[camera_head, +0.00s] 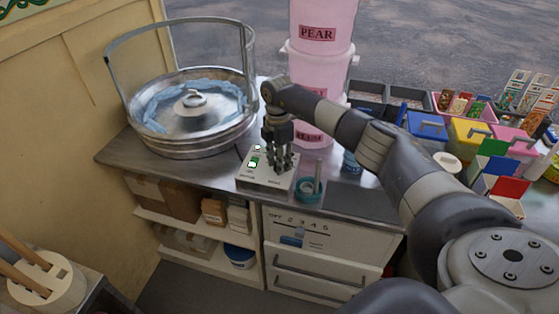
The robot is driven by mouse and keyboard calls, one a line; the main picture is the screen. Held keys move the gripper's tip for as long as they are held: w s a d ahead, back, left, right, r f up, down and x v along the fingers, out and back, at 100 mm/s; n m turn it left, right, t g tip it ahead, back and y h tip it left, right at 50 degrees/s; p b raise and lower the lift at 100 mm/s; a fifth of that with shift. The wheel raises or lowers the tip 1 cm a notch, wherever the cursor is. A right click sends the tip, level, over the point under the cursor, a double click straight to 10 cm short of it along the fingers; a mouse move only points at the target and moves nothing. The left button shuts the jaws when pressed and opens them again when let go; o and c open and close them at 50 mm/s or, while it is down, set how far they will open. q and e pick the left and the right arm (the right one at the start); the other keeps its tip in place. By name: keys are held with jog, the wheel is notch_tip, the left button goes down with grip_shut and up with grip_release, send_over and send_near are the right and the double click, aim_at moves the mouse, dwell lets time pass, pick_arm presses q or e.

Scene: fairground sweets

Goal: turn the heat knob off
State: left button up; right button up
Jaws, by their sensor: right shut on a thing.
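A pale control box (262,183) sits near the front edge of the grey counter (222,170). A green-lit switch (254,162) is on its left part. My right gripper (283,168) points down over the right part of the box, its fingers closed around the heat knob. The knob itself is hidden by the fingers, and its setting cannot be read. My left gripper is not in view.
A candyfloss machine with a metal bowl (190,146) stands left of the box. A teal round holder (309,191) is close on the right. Pink tubs (319,65) stand behind. Coloured bins (428,125) fill the right side. A dial chart (314,232) is below.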

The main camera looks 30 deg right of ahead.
jog(key=shift+n, duration=0.3)
jog(key=n+b, duration=0.1)
jog(key=n, duration=0.4)
jog(key=shift+n+b, duration=0.3)
jog(key=n+b, duration=0.1)
jog(key=n, duration=0.4)
jog(key=shift+h, duration=0.3)
jog(key=n+b, duration=0.2)
jog(key=n, duration=0.4)
jog(key=shift+a+n+t, duration=0.1)
jog(key=shift+n+t, duration=0.2)
jog(key=shift+n, duration=0.1)
jog(key=n+b, duration=0.1)
jog(key=n, duration=0.4)
jog(key=shift+n, duration=0.3)
jog(key=o, duration=1.1)
jog(key=shift+c, duration=0.2)
